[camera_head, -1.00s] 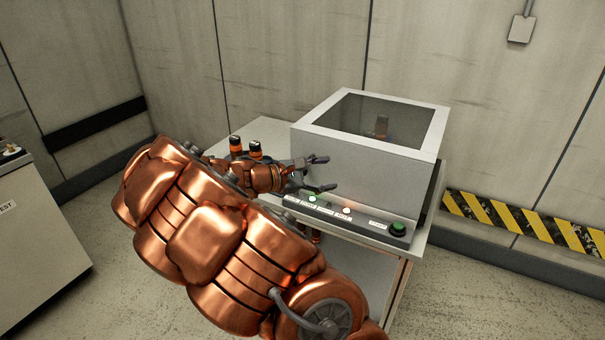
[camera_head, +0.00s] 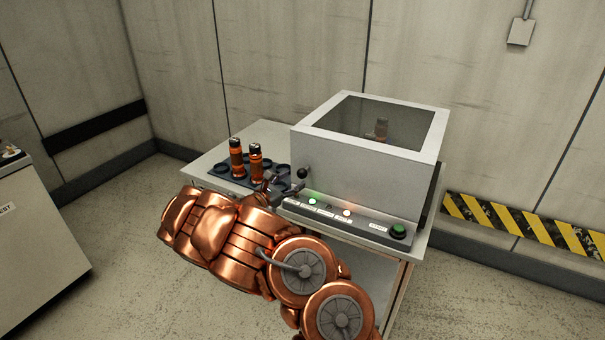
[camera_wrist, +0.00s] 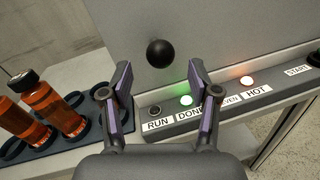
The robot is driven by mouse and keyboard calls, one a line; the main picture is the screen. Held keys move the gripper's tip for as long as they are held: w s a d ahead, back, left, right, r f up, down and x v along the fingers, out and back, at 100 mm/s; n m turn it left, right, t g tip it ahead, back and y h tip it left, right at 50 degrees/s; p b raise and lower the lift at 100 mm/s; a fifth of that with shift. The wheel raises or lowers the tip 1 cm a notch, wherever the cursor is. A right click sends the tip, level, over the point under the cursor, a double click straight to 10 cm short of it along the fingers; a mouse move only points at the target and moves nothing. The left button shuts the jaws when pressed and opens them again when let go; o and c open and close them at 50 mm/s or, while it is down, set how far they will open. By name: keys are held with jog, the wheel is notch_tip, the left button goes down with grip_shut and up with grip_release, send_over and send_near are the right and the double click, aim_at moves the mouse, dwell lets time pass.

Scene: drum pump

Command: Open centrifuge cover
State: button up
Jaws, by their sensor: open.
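The centrifuge (camera_head: 360,175) is a grey box on a bench, with a light-framed, dark see-through cover (camera_head: 380,118) lying closed on top. A black ball knob (camera_head: 303,172) sticks out at the left of its front face. The knob (camera_wrist: 160,52) also shows in the wrist view, beyond and between my fingertips, not touched. My gripper (camera_wrist: 160,85) is open and empty, facing the front face above the panel. In the head view my gripper (camera_head: 285,188) is near the panel's left end, below the knob, and partly hidden by my arm.
The panel (camera_head: 345,220) has a lit green DONE lamp, a lit HOT lamp and a green START button (camera_head: 398,230). A dark rack (camera_head: 225,172) with orange bottles (camera_head: 236,158) stands left of the centrifuge. Another cabinet (camera_head: 40,235) is at far left.

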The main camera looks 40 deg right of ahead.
aim_at(299, 176)
jog(key=shift+w+d+p, duration=0.15)
jog(key=shift+d+p, duration=0.1)
jog(key=shift+d, duration=1.15)
jog(key=shift+w+d+p, duration=0.1)
jog(key=shift+d+p, duration=0.15)
jog(key=shift+d, duration=1.1)
grip_shut()
